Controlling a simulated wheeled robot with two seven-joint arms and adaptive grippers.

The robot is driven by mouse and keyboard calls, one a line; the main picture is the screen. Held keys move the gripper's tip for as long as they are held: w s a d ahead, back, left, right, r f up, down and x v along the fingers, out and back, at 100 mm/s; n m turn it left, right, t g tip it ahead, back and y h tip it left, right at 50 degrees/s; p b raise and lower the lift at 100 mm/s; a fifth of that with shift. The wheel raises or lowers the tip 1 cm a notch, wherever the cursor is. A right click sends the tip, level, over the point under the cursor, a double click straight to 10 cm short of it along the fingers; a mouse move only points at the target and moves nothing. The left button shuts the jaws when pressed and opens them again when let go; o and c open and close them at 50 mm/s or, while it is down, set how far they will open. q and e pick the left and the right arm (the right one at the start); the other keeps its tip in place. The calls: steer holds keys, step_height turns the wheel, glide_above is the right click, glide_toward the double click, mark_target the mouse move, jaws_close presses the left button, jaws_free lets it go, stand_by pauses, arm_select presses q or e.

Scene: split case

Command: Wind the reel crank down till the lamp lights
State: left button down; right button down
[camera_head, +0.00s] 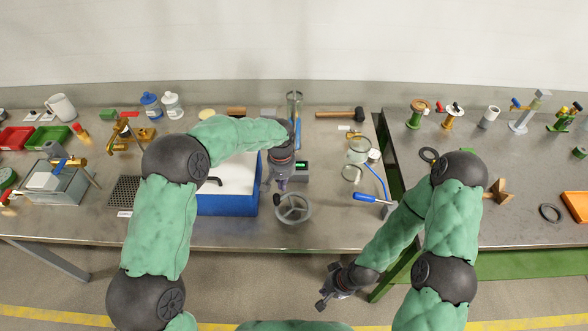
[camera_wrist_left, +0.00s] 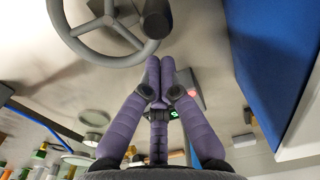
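The reel crank is a grey spoked handwheel (camera_head: 293,208) near the table's front edge, with a dark upright knob on its rim. In the left wrist view the wheel (camera_wrist_left: 75,42) is at the top left and its knob (camera_wrist_left: 155,20) lies just beyond my fingertips. My left gripper (camera_head: 282,186) points down beside the knob; its purple fingers (camera_wrist_left: 160,65) are drawn together with nothing seen between them. A small box with a green display (camera_head: 302,165) stands behind the wheel. A small reddish glow (camera_wrist_left: 247,116) shows in the wrist view; I cannot tell if it is the lamp. My right gripper (camera_head: 335,287) hangs before the table, fingers apart.
A blue case (camera_head: 227,205) with a white top stands left of the wheel. A blue-handled lever (camera_head: 370,197) is to the right. The table front between wheel and lever is clear.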

arm_select(q)
steer(key=shift+r, duration=0.15)
step_height(320, 180, up, 7)
steer(key=p, duration=0.4)
stand_by(0.7)
stand_by(0.6)
